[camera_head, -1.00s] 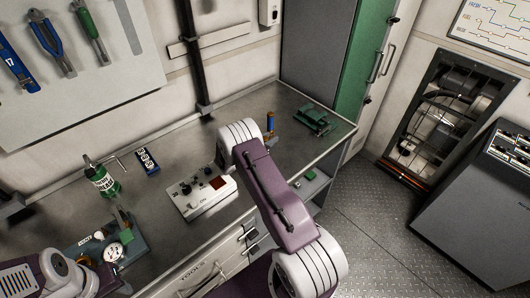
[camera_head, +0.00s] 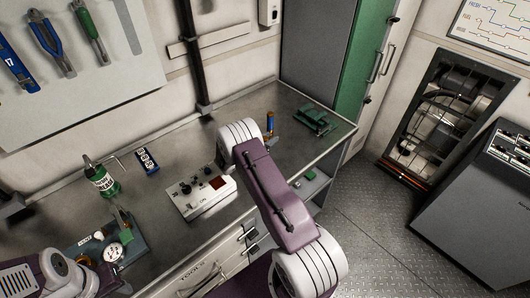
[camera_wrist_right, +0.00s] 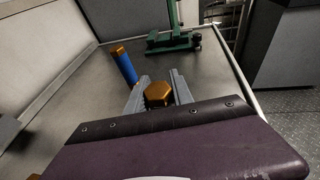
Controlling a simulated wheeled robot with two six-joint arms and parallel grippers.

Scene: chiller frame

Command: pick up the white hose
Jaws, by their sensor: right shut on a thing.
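I cannot make out a white hose in either view. My right gripper (camera_wrist_right: 157,91) is shut on a gold hexagonal fitting (camera_wrist_right: 158,95), which sits between its two grey fingers in the right wrist view. I cannot tell whether a hose is joined to this fitting, as what lies below it is hidden. In the head view the right arm reaches over the bench and its white wrist hides most of the gripper.
A blue cylinder with an orange top (camera_head: 270,122) stands just beyond the right gripper. A green stand (camera_head: 315,121) is behind it. A control box (camera_head: 200,191), a green bottle (camera_head: 102,180) and a gauge board (camera_head: 125,243) occupy the metal bench (camera_head: 150,210). A dark equipment frame (camera_head: 445,115) is at right.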

